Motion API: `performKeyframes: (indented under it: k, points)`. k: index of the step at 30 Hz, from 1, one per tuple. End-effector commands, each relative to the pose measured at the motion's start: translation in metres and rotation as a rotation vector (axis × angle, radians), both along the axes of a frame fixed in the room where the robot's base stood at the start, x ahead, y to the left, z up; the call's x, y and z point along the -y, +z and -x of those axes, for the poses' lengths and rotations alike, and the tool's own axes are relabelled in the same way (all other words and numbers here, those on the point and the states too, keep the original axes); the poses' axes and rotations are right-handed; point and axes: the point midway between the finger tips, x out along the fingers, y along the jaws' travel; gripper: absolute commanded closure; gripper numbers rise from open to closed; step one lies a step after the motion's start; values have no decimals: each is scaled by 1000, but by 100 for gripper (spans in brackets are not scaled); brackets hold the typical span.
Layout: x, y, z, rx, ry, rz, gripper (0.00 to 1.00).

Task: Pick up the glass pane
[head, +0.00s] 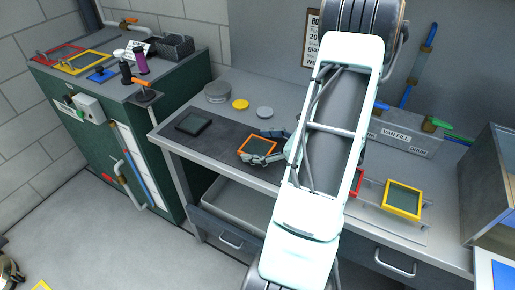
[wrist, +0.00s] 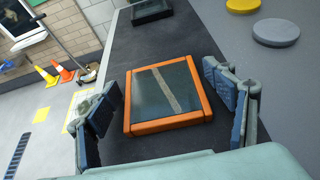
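A square pane in an orange frame (wrist: 168,127) lies flat on the dark mat, its dark glassy face crossed by a pale streak. It also shows in the head view (head: 257,139). My gripper (wrist: 160,90) is open, with one blue-padded finger at the left of the orange frame and the other at the right. Gaps show between both fingers and the frame. In the head view my gripper (head: 270,148) reaches over the mat from the right, partly covering the frame. A second dark square pane in a black frame (head: 193,123) lies farther left on the mat.
The dark mat (head: 225,138) covers the bench's front left. Grey discs (head: 217,91) (head: 265,112) and a yellow disc (head: 240,104) lie behind it. A yellow-framed pane (head: 402,200) lies right of my arm, with part of a red frame (head: 357,182) beside it.

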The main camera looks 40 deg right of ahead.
Motion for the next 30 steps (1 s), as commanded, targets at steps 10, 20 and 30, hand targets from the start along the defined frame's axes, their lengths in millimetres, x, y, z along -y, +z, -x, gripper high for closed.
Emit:
performKeyframes:
  k: [10,20,30]
  points:
    - [0,0,0,0,0,0,65]
    - [0,4,0,2,1,1,65]
    - [-2,46,10,1,-2,3,65]
